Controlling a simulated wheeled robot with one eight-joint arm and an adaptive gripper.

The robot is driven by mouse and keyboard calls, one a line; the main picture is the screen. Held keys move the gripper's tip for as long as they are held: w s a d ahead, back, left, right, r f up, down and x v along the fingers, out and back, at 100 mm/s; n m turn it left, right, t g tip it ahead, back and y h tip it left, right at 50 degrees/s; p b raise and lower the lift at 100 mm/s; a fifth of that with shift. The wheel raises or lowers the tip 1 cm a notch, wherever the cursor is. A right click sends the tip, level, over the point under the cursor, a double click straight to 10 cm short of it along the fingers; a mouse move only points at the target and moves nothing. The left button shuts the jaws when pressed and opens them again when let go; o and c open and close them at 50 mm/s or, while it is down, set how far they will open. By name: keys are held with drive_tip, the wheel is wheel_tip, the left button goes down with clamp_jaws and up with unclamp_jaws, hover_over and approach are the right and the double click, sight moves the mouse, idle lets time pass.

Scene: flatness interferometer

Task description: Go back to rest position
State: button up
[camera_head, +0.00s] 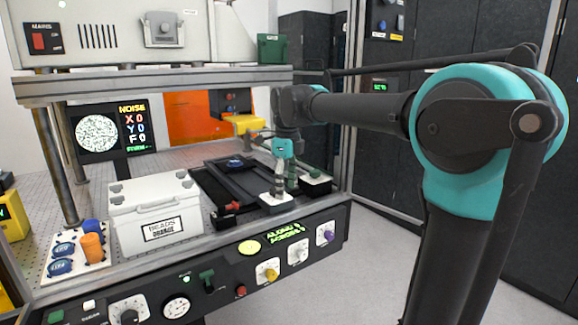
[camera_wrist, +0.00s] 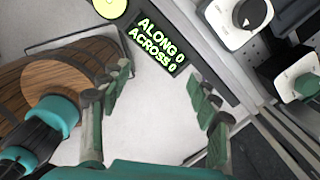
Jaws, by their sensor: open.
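My gripper (camera_head: 285,188) hangs from my arm, which reaches in from the right. In the head view it is over the right front part of the bench, near a white block (camera_head: 275,201) with a dark knob. I cannot tell from that view whether it touches the block. In the wrist view my gripper (camera_wrist: 163,84) has its two green-padded fingers spread apart. Nothing is between them but pale floor and the lower edge of the green-lit ALONG 0 / ACROSS 0 display (camera_wrist: 158,46). The same display is on the front panel in the head view (camera_head: 285,234).
A white beads box (camera_head: 158,232) stands on the bench, left of a black rail (camera_head: 225,185). Orange and blue cylinders stand on a white plate at the front left. An overhead shelf (camera_head: 150,87) spans the bench. A brown barrel (camera_wrist: 65,75) shows in the wrist view.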

drive_tip(key=s+d+f+n+t, duration=0.1)
drive_tip(key=s+d+f+n, duration=0.5)
drive_tip(key=f, duration=0.3)
drive_tip(key=s+d+f+n+t, duration=0.1)
drive_tip(key=s+d+f+n, duration=0.5)
drive_tip(key=f+n, duration=0.3)
drive_tip(key=s+d+f+n+t, duration=0.1)
drive_tip(key=s+d+f+n, duration=0.6)
drive_tip(key=d+f, duration=0.1)
drive_tip(key=shift+f+n+t, duration=0.3)
drive_tip(key=shift+f+n, duration=0.1)
drive_tip(key=shift+f, duration=0.35)
drive_tip(key=shift+c, duration=0.5)
